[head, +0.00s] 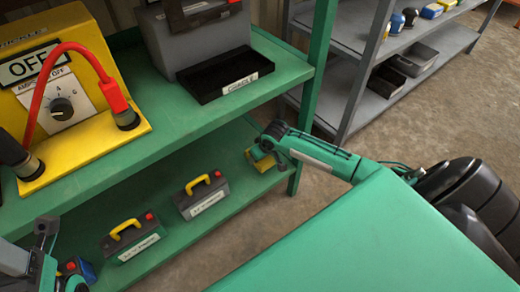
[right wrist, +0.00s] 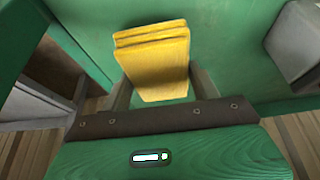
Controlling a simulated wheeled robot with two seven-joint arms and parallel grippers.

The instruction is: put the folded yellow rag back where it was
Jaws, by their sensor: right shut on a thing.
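The folded yellow rag (right wrist: 152,62) is between the fingers of my right gripper (right wrist: 160,90) in the right wrist view, with its layered folds facing up the picture. In the head view my right gripper (head: 264,143) reaches to the right end of the green lower shelf (head: 165,247), near the green post. The rag (head: 262,162) shows just below it there, partly hidden by the gripper. I cannot tell whether the rag touches the shelf. My left arm's end (head: 38,250) is at the lower left of the head view; its jaws are not clear.
Two grey battery boxes with yellow handles, a left one (head: 133,240) and a right one (head: 202,196), stand on the lower shelf left of the rag. The upper shelf (head: 150,128) holds a yellow charger (head: 100,138) and a black tray (head: 225,77). A grey rack (head: 350,45) stands behind.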

